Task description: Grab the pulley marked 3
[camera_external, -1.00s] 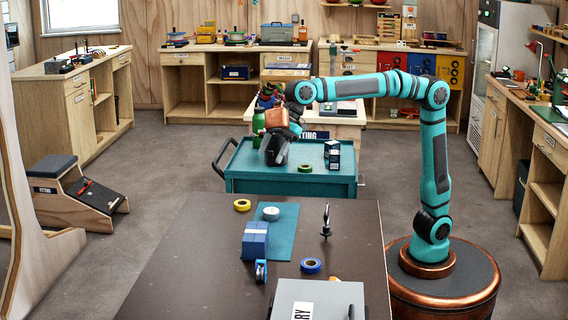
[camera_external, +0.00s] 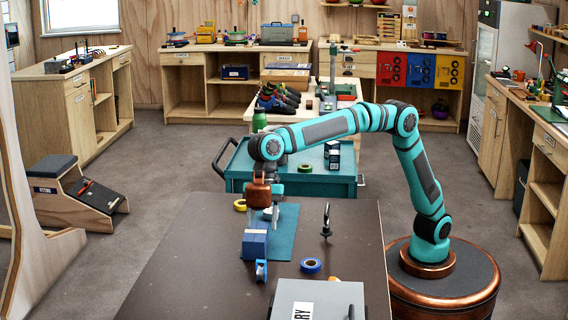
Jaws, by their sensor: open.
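A small blue object that looks like a pulley (camera_external: 261,270) stands at the front edge of the blue block on the dark table; I cannot read any mark on it. My gripper (camera_external: 262,226) points down over the table, open, its fingers just behind and above the blue block (camera_external: 255,243). Nothing shows between the fingers. The gripper partly hides a white roll (camera_external: 268,214) on the teal mat (camera_external: 284,236).
A blue tape ring (camera_external: 311,266) and an upright black tool (camera_external: 326,222) stand to the right. A yellow tape ring (camera_external: 240,205) lies behind left. A grey case (camera_external: 318,300) fills the front right. The table's left side is clear.

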